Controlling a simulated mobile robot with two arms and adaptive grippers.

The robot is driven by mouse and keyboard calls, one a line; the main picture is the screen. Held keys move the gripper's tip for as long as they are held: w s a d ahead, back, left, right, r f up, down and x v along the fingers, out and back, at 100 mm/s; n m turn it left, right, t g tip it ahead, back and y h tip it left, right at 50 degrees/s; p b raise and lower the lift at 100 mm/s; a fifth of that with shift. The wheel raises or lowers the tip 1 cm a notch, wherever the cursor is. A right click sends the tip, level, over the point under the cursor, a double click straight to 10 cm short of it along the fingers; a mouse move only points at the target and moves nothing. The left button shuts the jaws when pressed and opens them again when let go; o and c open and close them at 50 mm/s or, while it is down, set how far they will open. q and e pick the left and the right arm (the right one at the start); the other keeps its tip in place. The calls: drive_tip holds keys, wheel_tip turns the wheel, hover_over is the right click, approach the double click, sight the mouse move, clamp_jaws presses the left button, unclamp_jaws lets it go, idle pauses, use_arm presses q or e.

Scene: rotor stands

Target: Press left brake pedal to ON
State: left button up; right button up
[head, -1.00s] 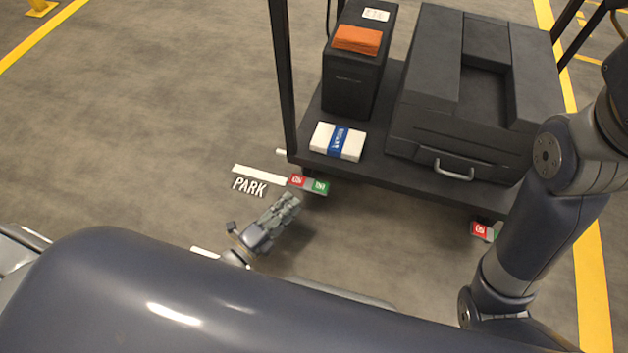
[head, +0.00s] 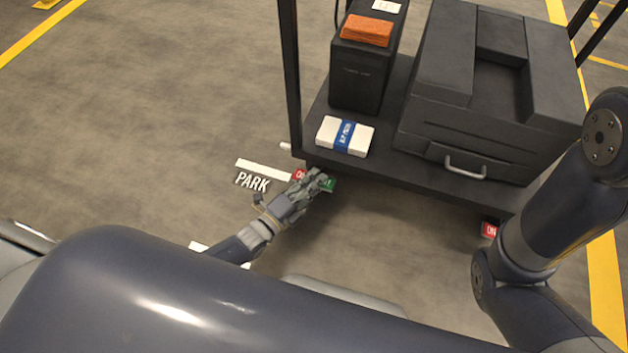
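The left brake pedal (head: 299,174) is a small plate, red on its left end and green on its right end, at the cart's near left corner. My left gripper (head: 322,180) is over it and covers its middle. The fingers look close together, but I cannot tell if they touch the pedal or how far they are shut. The right brake pedal (head: 489,230) shows its red end at the cart's near right corner, partly behind my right arm. My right gripper is out of view.
The dark cart (head: 420,172) carries a black box with an orange cloth (head: 366,31), a white pack with a blue band (head: 345,135) and a large dark case (head: 460,120). White PARK lettering (head: 252,182) is on the floor. Open floor lies to the left.

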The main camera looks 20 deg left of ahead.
use_arm(q)
clamp_jaws()
drive_tip(key=shift+f+n+b, duration=0.2)
drive_tip(key=shift+n+b, duration=0.4)
drive_tip(key=shift+a+r+n+t+b, duration=0.1)
drive_tip(key=shift+r+n+t+b, duration=0.2)
drive_tip(key=shift+n+t, duration=0.4)
drive_tip(key=shift+f, duration=0.1)
drive_tip(key=o, duration=0.7)
unclamp_jaws()
drive_tip(key=shift+s, duration=0.1)
drive_tip(key=v, duration=1.2)
drive_tip(key=shift+a, duration=0.15)
